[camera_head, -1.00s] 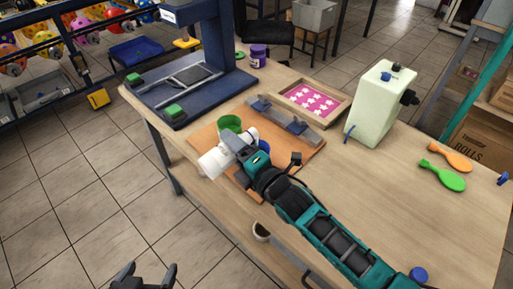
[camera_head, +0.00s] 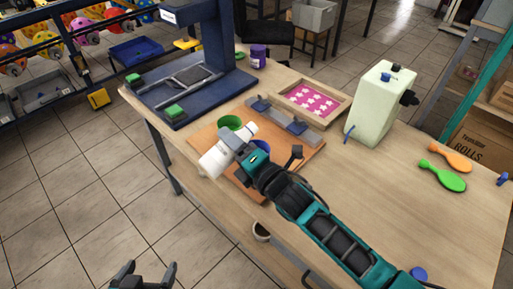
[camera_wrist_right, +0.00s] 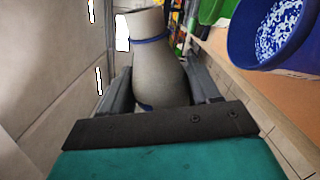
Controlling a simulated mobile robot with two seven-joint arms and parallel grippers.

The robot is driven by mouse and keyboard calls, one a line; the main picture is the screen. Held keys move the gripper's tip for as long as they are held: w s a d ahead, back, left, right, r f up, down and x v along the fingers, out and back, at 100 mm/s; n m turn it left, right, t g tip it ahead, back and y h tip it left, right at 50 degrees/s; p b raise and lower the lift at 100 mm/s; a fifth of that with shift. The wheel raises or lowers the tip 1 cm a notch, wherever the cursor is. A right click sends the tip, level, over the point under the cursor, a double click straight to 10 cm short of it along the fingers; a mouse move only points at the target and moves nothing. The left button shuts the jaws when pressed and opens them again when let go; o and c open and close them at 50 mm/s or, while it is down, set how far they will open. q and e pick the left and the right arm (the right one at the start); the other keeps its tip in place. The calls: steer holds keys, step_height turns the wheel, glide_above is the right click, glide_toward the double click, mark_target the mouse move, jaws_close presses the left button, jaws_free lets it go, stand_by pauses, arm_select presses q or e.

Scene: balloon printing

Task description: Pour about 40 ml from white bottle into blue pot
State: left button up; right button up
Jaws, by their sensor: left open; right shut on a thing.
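The white bottle (camera_head: 213,161) is held tilted in my right gripper (camera_head: 236,148), above the left edge of the orange-brown board. In the right wrist view the bottle (camera_wrist_right: 157,75) sits between the two fingers and shows blue bands. The blue pot (camera_head: 263,146) stands on the board just right of the gripper, partly hidden by it. In the right wrist view the blue pot (camera_wrist_right: 250,48) is open, with blue-and-white speckles inside. I see no stream of liquid. My left gripper (camera_head: 148,270) is open and empty at the bottom edge, over the floor.
A green pot (camera_head: 230,122) stands behind the bottle on the board (camera_head: 206,135). A grey bar fixture, a pink star-patterned tray (camera_head: 310,99), a pale green canister (camera_head: 380,105) and a navy press (camera_head: 190,80) stand around.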

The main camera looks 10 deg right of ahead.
mark_target(245, 130)
steer(key=shift+r, duration=0.15)
steer(key=shift+w+d+r+n, duration=0.15)
steer(key=shift+r+n, duration=0.3)
steer(key=shift+n, duration=0.5)
steer(key=shift+d+r+n, duration=0.1)
steer(key=shift+r+n, duration=0.3)
steer(key=shift+n, duration=0.55)
steer(key=shift+w+d+r+n, duration=0.15)
steer(key=shift+d+r+n, duration=0.15)
steer(key=shift+n, duration=0.6)
steer(key=shift+w+d+r+n, duration=0.1)
steer(key=shift+d+r+n, duration=0.15)
steer(key=shift+n, duration=0.65)
steer(key=n, duration=0.1)
steer(key=d+n, duration=0.1)
steer(key=n, duration=0.1)
steer(key=shift+w+d+r, duration=0.1)
steer(key=shift+w+d, duration=0.1)
steer(key=shift+w, duration=0.2)
steer(key=shift+r+n, duration=0.1)
steer(key=shift+n, duration=0.2)
steer(key=n, duration=0.1)
steer(key=w+d+r+n, duration=0.1)
steer(key=n, duration=0.1)
steer(key=shift+d+r, duration=0.2)
steer(key=shift+d, duration=0.1)
steer(key=shift+s, duration=0.1)
